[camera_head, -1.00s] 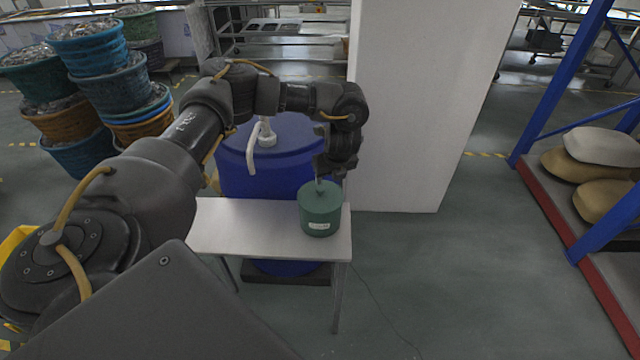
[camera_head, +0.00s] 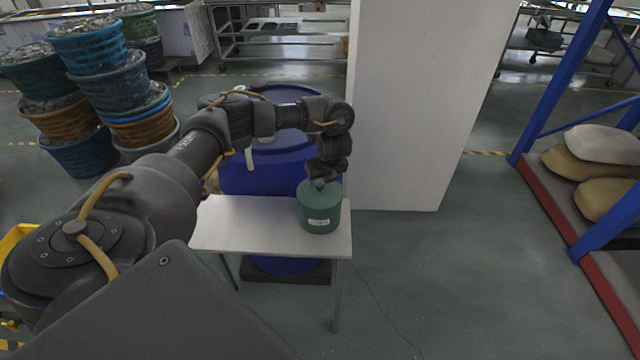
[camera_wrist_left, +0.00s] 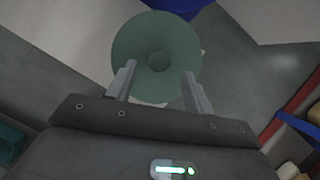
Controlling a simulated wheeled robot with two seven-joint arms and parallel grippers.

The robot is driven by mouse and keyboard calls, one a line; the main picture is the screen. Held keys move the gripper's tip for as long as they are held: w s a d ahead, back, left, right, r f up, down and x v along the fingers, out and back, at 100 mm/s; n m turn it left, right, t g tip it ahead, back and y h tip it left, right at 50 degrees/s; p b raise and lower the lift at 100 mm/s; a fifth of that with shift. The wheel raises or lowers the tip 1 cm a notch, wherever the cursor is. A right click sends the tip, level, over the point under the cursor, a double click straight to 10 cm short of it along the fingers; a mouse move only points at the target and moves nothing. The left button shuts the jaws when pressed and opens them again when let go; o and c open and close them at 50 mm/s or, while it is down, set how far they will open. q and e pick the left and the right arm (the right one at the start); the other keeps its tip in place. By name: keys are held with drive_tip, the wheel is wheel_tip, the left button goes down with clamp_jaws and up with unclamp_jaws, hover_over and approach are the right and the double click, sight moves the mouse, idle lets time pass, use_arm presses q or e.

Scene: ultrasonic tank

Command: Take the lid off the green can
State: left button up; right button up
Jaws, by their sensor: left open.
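The green can (camera_head: 320,213) stands upright on the right part of a small white table, with a pale label on its front. Its round lid (camera_wrist_left: 157,40) is on top and shows from above in the left wrist view, with a small knob (camera_wrist_left: 159,61) in the middle. My left gripper (camera_head: 320,185) points down at the lid from above. In the left wrist view its two fingers (camera_wrist_left: 158,75) are apart, one on each side of and just short of the knob. In the head view the gripper hides the knob. My right gripper is not in view.
The white table (camera_head: 240,228) has free room left of the can. A blue barrel (camera_head: 262,176) stands behind the table, and a tall white panel (camera_head: 400,110) is behind and to the right. Stacked baskets (camera_head: 85,150) are at the left, a blue rack (camera_head: 560,90) at the right.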

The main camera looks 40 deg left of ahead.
sight(320, 184)
use_arm(q)
drive_tip(key=b+x, duration=0.1)
drive_tip(key=x, duration=0.2)
drive_tip(key=shift+a+f, duration=0.2)
drive_tip(key=shift+f, duration=0.05)
drive_tip(key=shift+r, duration=0.1)
drive_tip(key=shift+d, duration=0.1)
drive_tip(key=shift+c, duration=1.1)
drive_tip(key=c, duration=0.9)
drive_tip(key=shift+o, duration=0.2)
drive_tip(key=shift+r, duration=0.1)
